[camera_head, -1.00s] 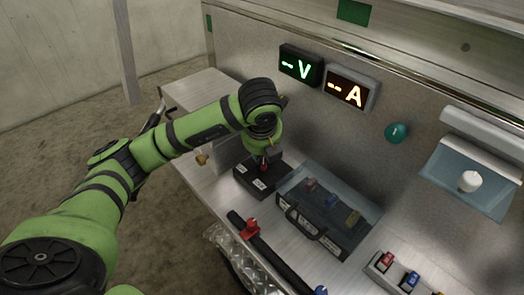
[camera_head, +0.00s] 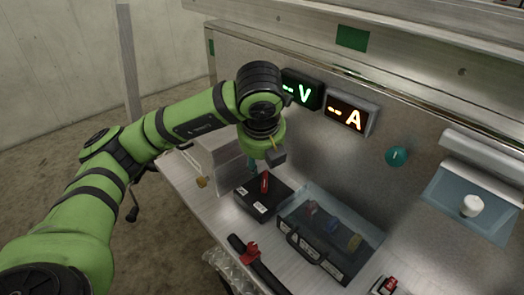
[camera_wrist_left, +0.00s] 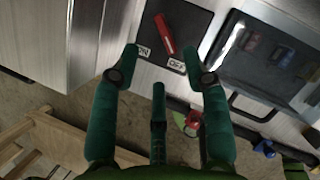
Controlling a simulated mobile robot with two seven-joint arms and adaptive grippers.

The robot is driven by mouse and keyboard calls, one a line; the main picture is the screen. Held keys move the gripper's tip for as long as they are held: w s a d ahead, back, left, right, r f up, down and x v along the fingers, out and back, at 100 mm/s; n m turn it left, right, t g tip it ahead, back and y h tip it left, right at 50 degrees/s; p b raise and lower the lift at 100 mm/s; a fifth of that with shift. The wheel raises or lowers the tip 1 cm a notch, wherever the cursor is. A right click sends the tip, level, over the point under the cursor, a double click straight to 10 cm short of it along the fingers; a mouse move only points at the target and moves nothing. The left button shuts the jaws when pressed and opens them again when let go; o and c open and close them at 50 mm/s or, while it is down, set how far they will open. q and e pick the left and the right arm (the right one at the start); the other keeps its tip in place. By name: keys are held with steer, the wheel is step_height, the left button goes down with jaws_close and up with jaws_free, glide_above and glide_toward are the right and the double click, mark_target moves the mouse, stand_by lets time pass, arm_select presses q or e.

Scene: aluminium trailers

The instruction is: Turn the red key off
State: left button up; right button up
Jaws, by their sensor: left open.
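The red key (camera_head: 265,182) stands on a black switch box (camera_head: 256,208) on the metal counter. In the left wrist view the red key (camera_wrist_left: 164,33) slants, its lower end nearer the OFF label (camera_wrist_left: 176,65) than the ON label (camera_wrist_left: 143,51). My left gripper (camera_head: 265,159) is above and just behind the box in the head view, its fingers partly hidden by the wrist. In the left wrist view the left gripper (camera_wrist_left: 161,62) has its fingers spread and empty, with the key beyond the fingertips and apart from them. My right gripper is in neither view.
A clear-lidded case (camera_head: 335,227) with coloured switches sits right of the box. A red clamp (camera_head: 250,251) on a black bar is in front. The back wall holds the V display (camera_head: 301,91), the A display (camera_head: 348,114) and a teal button (camera_head: 396,156).

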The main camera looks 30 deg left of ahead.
arm_select(q)
steer(key=shift+v, duration=1.55)
